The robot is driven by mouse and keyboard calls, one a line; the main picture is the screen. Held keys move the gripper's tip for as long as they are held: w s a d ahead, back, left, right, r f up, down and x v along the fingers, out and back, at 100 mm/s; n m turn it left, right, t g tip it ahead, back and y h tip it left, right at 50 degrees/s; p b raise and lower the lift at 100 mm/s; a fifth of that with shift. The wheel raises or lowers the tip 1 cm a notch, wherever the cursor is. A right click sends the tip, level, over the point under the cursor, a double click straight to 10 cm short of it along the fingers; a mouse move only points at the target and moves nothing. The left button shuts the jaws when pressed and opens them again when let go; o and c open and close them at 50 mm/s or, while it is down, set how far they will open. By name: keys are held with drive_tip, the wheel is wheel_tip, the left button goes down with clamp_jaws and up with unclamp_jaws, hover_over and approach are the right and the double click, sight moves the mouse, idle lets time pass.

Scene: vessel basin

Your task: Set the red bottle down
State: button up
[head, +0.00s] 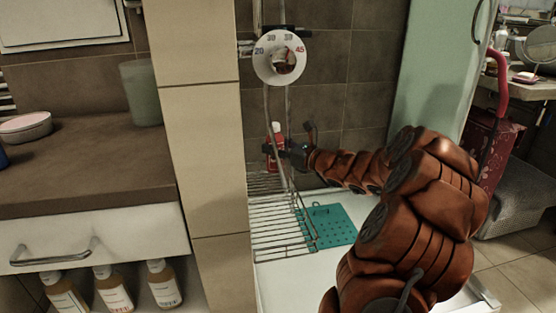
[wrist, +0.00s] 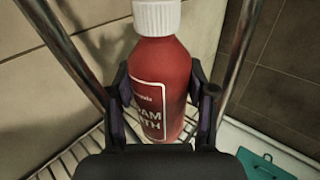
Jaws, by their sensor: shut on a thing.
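The red bottle (wrist: 160,75) has a white cap and a label with white lettering. In the wrist view it stands upright between the two fingers of my gripper (wrist: 165,105), which is shut on it. In the head view the bottle (head: 275,144) is small, at the end of my arm, beside my gripper (head: 285,153). A wire rack (head: 280,225) lies below the bottle. It also shows in the wrist view (wrist: 60,160).
Metal bars rise close to the bottle on both sides in the wrist view. A teal mat (head: 335,222) lies right of the rack in the white basin. A tiled pillar (head: 200,130) and a brown counter (head: 90,165) stand left. A round dial (head: 279,57) hangs above.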

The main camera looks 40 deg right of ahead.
sight(282, 160)
drive_tip(key=shift+f+b, duration=0.7)
drive_tip(key=shift+f, duration=0.95)
drive_tip(key=shift+f, duration=0.1)
drive_tip(key=shift+f, duration=0.15)
drive_tip(key=o, duration=1.3)
drive_tip(key=shift+s+d+r, duration=0.15)
drive_tip(key=shift+s+r, duration=0.15)
drive_tip(key=shift+s, duration=0.05)
drive_tip(key=shift+p+v, duration=1.8)
drive_tip(key=shift+v, duration=3.85)
